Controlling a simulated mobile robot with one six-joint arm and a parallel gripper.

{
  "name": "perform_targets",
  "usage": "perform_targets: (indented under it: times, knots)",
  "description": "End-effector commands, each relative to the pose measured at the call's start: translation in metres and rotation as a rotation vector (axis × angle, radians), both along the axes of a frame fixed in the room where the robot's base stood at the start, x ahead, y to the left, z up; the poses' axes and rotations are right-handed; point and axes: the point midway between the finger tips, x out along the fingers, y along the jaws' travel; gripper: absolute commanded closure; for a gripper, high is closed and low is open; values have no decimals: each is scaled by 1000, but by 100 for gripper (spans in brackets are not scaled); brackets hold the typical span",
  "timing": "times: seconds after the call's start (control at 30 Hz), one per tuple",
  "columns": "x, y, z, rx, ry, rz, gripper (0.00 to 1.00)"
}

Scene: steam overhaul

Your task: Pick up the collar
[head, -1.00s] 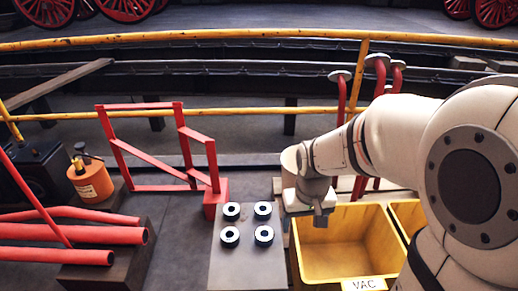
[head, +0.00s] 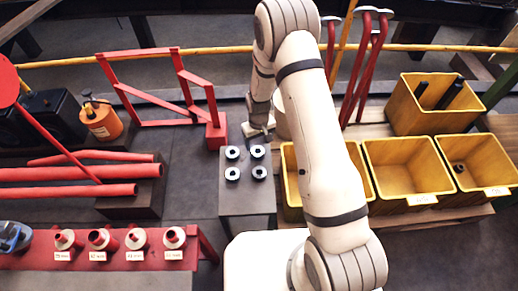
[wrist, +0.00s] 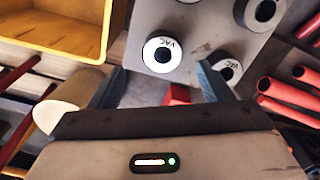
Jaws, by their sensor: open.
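Several short round collars, pale with dark centre holes, stand on a grey stand (head: 247,198); one is the front-left collar (head: 232,173). In the head view my gripper (head: 258,133) is just behind the back-right collar (head: 257,152). In the wrist view my open gripper (wrist: 160,84) has its two fingers apart with nothing held between them. A collar marked VAC (wrist: 162,55) shows just beyond the fingertips, between them in the picture. Another marked collar (wrist: 228,70) is partly hidden behind the right finger. I cannot tell how high the fingers are above the stand.
Yellow bins (head: 408,168) stand right of the stand, one partly hidden by my arm. A red frame (head: 150,88) and red pipes (head: 70,192) lie left. A red bench (head: 95,262) with labelled fittings is at front left. A yellow rail (head: 200,52) runs behind.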

Motion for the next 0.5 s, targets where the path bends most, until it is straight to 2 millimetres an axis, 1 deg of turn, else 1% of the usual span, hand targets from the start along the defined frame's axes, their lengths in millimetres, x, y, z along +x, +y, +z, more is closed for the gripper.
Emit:
perform_targets:
  times: [0.03, 0.23, 0.4, 0.5]
  knots:
    - [-1, 0, -9, -1, 3, 0, 27]
    - [-1, 2, -31, -1, 2, 0, 27]
    - [0, 4, -56, -1, 2, -1, 27]
    - [0, 4, -65, 0, 1, -1, 27]
